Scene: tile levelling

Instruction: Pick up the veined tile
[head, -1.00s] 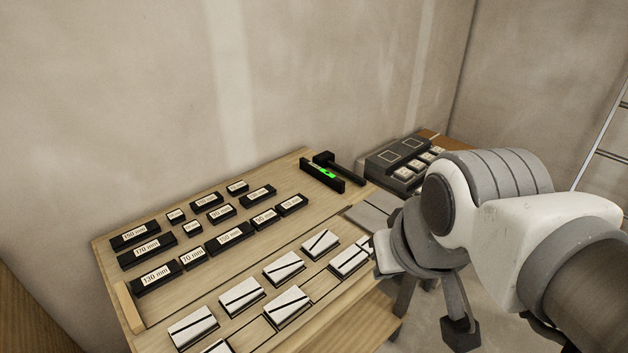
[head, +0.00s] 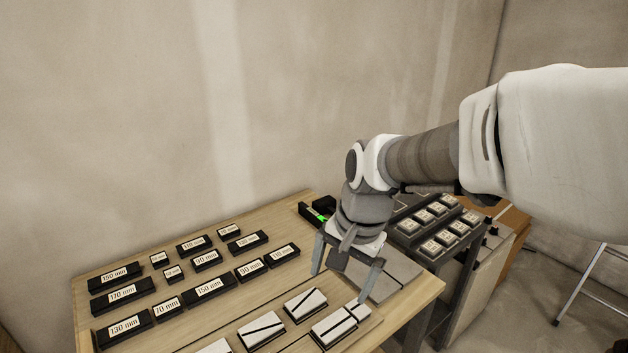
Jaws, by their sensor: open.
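Several white tiles, each with a dark line across it, lie along the table's front edge. Nothing shows between the fingers.
Black blocks with millimetre labels (head: 208,288) stand in rows on the wooden table (head: 100,280). A black tool with a green spot (head: 318,215) lies behind my gripper, partly hidden. Flat grey plates (head: 400,268) lie right of it. A dark unit with white squares (head: 420,232) stands beyond.

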